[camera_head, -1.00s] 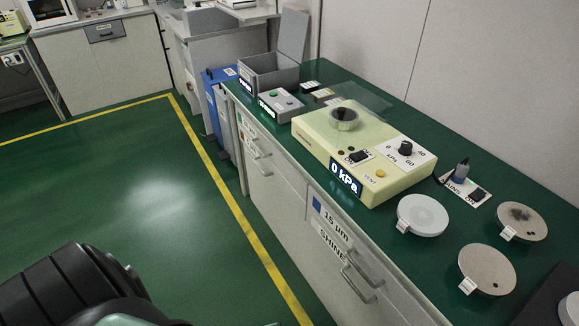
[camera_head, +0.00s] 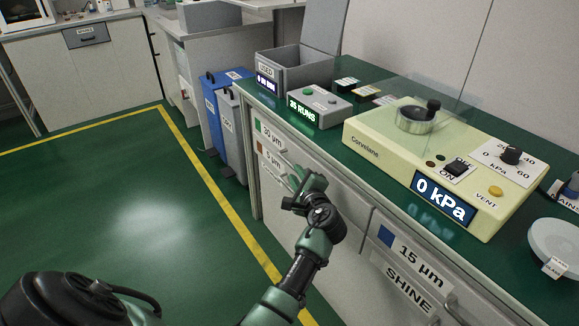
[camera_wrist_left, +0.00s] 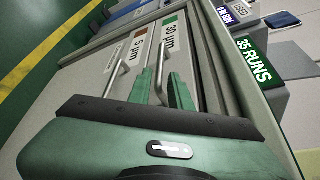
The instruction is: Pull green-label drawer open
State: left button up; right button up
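The green-label drawer, marked 30 µm (camera_head: 268,135), is the upper one at the far left end of the bench front, and it looks closed. Its green label (camera_wrist_left: 171,40) and its bar handle (camera_wrist_left: 164,60) also show in the left wrist view. My left gripper (camera_head: 296,178) is at the handle. In the left wrist view its two green fingers (camera_wrist_left: 161,76) stand apart, one on each side of the handle, with gaps visible. Contact cannot be made out. My right gripper is in neither view.
A blue-label 15 µm drawer (camera_head: 412,255) is to the right. Blue and grey bins (camera_head: 224,120) stand left of the bench. The floor (camera_head: 120,210) in front is clear.

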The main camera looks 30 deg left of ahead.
aim_at(290, 163)
pick_arm(q)
jog(key=b+x, duration=0.1)
jog(key=x, duration=0.5)
jog(key=shift+w+f+b, duration=0.1)
jog(key=shift+f+b, duration=0.05)
jog(key=shift+b, duration=0.2)
jog(key=shift+w+a, duration=0.4)
jog(key=shift+a, duration=0.15)
grip_shut()
jog(key=shift+f, duration=0.15)
dwell(0.5)
